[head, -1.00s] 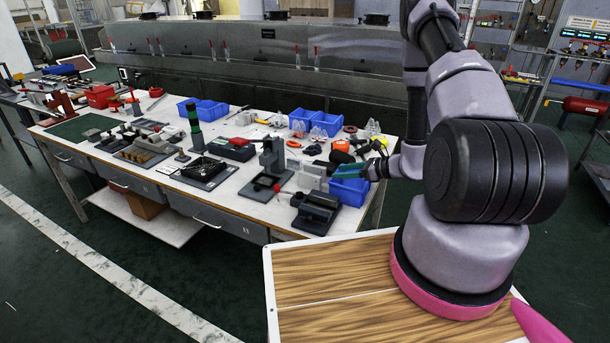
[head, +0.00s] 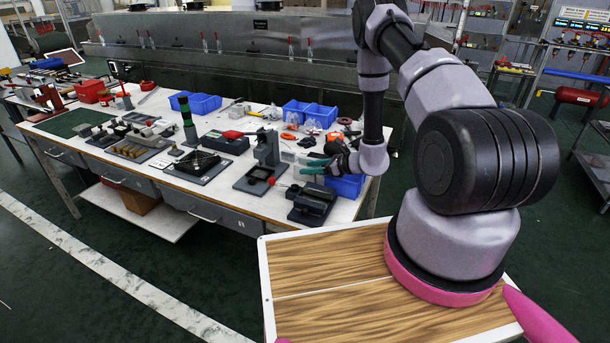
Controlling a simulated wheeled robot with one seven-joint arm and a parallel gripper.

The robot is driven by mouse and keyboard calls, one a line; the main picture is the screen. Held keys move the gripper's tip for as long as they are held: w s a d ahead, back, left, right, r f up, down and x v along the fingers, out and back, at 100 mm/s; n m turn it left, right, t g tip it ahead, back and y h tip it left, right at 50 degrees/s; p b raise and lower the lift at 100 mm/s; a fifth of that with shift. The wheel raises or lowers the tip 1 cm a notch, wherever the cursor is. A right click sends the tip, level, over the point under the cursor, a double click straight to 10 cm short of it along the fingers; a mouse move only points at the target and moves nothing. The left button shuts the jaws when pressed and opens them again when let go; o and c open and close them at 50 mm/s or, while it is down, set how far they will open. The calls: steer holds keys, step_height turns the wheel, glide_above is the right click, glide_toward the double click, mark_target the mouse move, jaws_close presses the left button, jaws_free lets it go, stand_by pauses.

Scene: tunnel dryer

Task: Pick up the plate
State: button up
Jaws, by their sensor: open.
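My gripper (head: 312,166) is above the right end of the workbench, beside a grey upright press and near a blue bin. Its teal fingers point left and are open, with nothing seen between them. I cannot tell for sure which thing is the plate. A flat dark square piece (head: 198,164) lies on the bench left of the press, well apart from my gripper. The arm and gripper hide part of the bench's right end.
The long workbench (head: 165,182) carries the grey press (head: 266,155), a dark vise-like block (head: 311,203), a blue bin (head: 345,186), more blue bins (head: 205,104) at the back and a green mat (head: 76,123). Dark floor lies in front.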

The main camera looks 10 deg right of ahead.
jaws_close()
steer(key=shift+w, duration=0.1)
stand_by(1.3)
